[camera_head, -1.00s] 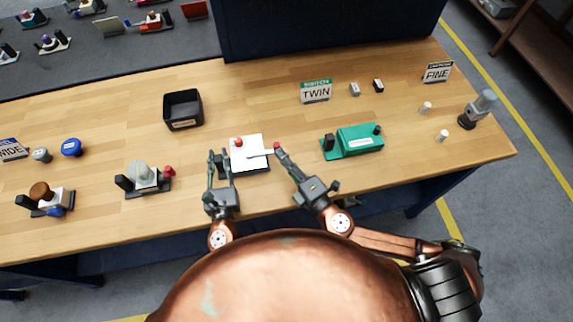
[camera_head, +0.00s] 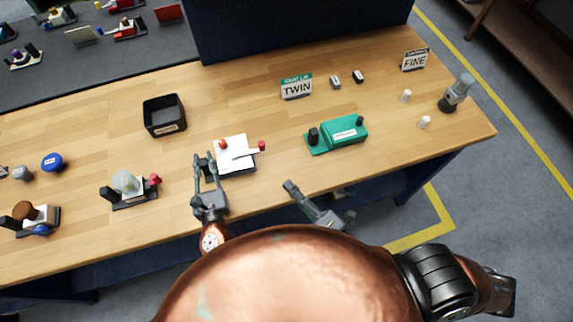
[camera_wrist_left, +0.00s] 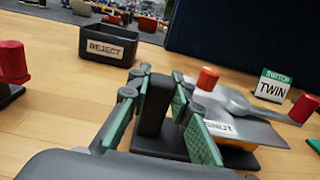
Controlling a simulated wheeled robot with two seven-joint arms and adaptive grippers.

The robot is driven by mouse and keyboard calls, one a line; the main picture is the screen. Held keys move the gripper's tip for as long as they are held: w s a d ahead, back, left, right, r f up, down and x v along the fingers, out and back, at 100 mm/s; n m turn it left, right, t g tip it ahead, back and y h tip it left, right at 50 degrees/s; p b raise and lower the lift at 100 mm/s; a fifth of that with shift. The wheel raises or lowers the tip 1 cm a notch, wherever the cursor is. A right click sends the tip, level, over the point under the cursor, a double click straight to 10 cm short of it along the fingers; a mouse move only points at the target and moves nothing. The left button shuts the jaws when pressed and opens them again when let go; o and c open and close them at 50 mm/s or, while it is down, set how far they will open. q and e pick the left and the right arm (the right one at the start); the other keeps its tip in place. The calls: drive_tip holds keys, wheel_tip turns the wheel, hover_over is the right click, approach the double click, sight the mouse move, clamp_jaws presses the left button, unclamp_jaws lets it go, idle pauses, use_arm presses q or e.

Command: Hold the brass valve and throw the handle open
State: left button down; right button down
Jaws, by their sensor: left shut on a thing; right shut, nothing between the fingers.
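The valve fixture (camera_head: 237,158) sits near the table's front edge, with a pale plate on a dark base. It has a red-orange knob, and a pale handle (camera_head: 245,153) points right to a red tip (camera_head: 262,146). In the left wrist view a brass-coloured edge (camera_wrist_left: 238,157) shows under the grey plate (camera_wrist_left: 250,132), whose label is partly hidden. My left gripper (camera_head: 206,158) is shut on the fixture's black upright post (camera_wrist_left: 154,105), green pads on either side. My right gripper (camera_head: 290,185) is shut and empty, apart from the handle, near the front edge.
A green device (camera_head: 337,134) stands to the right, and a fixture with a pale dome (camera_head: 128,184) to the left. A black reject bin (camera_head: 164,114) and the TWIN sign (camera_head: 297,87) stand farther back. Bare wood lies between them.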

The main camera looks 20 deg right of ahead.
use_arm(q)
drive_tip(key=shift+f, duration=0.2)
drive_tip(key=c, duration=1.7)
unclamp_jaws()
drive_tip(key=shift+r, duration=0.1)
